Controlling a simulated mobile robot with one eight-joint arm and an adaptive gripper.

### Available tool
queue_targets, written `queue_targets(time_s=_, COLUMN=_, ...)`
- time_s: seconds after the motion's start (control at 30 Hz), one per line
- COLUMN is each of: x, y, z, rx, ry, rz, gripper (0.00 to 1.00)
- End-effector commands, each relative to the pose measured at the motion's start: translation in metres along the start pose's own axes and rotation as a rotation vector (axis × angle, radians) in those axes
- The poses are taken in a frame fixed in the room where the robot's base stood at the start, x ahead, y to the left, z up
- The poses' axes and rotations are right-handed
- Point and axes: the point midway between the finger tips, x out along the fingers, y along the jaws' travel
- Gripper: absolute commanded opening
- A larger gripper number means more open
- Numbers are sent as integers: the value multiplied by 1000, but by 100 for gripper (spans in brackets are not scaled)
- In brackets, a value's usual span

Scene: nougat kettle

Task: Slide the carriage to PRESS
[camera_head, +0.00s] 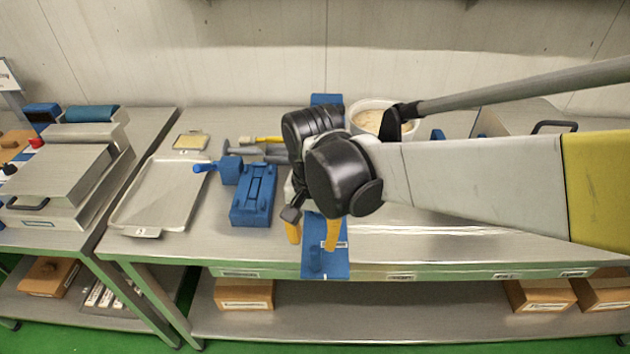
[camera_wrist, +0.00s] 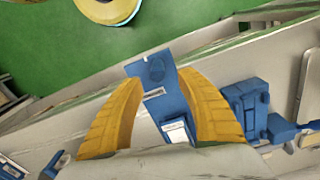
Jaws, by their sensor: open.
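A long blue plate (camera_head: 338,265) lies on the steel table, its near end at the front edge. A round blue boss and a small label show on that end, also in the wrist view (camera_wrist: 165,84). My gripper (camera_head: 314,240) is over the plate with its yellow fingers spread. In the wrist view the open fingers (camera_wrist: 160,80) lie on either side of the plate, with nothing held between them. A blue block with a white label (camera_wrist: 177,131) sits farther along the plate; it may be the carriage. My wrist hides the plate's middle in the head view. I cannot read the labels.
Left of the plate stand a blue fixture (camera_head: 252,205) with a handle and a steel tray (camera_head: 160,200). A white pot (camera_head: 372,112) of pale contents stands behind my arm. A blue piece (camera_head: 327,99) shows behind my wrist. The table front at right is clear.

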Motion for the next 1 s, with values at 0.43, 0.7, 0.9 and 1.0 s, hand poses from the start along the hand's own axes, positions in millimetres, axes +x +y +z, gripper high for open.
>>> queue_targets(time_s=0.43, x=-27, y=0, z=0, rx=0, ry=0, rz=-1, gripper=45)
queue_targets(time_s=0.7, x=-28, y=1, z=0, rx=-1, ry=3, rz=-3, gripper=45)
queue_targets(time_s=0.9, x=-44, y=43, z=-5, rx=-25, ry=87, rz=-57, gripper=45)
queue_targets(time_s=1.0, x=-56, y=84, z=-5, rx=-54, ry=187, rz=-97, gripper=45)
